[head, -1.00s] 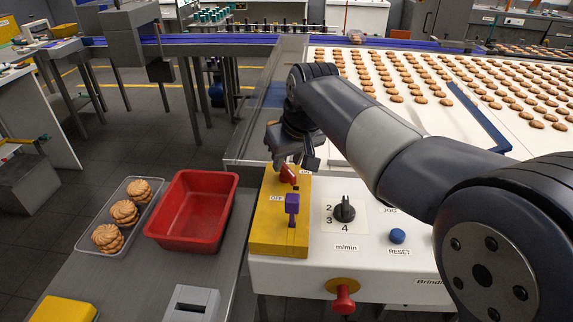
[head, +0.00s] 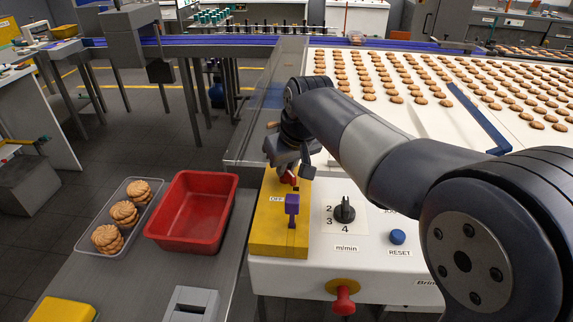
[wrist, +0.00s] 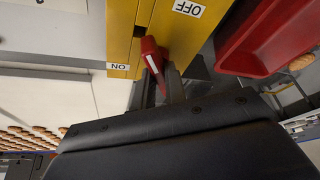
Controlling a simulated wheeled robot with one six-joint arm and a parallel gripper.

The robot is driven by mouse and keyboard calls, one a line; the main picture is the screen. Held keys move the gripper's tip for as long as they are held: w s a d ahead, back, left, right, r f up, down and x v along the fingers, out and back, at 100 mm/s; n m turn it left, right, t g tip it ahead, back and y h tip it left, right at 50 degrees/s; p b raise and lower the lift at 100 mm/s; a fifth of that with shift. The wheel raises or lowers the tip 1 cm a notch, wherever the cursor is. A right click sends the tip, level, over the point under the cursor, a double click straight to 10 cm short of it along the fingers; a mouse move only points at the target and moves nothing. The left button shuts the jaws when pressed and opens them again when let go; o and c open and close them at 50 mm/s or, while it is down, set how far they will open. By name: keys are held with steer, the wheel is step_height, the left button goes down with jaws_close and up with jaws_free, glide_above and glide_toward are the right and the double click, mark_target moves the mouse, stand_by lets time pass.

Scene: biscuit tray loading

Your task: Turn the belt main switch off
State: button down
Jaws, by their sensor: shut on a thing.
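The belt main switch is a red lever (head: 289,180) on a yellow box (head: 268,238) at the left end of the white control panel. The red lever also shows in the wrist view (wrist: 152,58), nearer the ON label (wrist: 118,66) than the OFF label (wrist: 187,9). My gripper (head: 287,170) is over the far part of the box, its fingers (wrist: 160,84) shut on the red lever. In the head view the gripper hides the lever's upper part and the ON label.
A red bin (head: 191,246) and a tray of biscuits (head: 150,187) lie left.

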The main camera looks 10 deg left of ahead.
steer(key=shift+r+m, duration=0.1)
steer(key=shift+m, duration=0.3)
steer(key=shift+a+m+t+h+p, duration=0.1)
steer(key=shift+m+t+h+p, duration=0.3)
steer(key=shift+m+p, duration=0.45)
steer(key=shift+a+m+h+p, duration=0.1)
steer(key=shift+m+h+p, duration=0.6)
steer(key=shift+m, duration=1.35)
steer(key=c, duration=1.4)
jaws_free()
steer(key=shift+c, duration=0.2)
steer(key=v, duration=1)
steer(key=shift+s+a+r, duration=0.15)
steer(key=shift+s+r, duration=0.1)
steer(key=shift+s, duration=0.05)
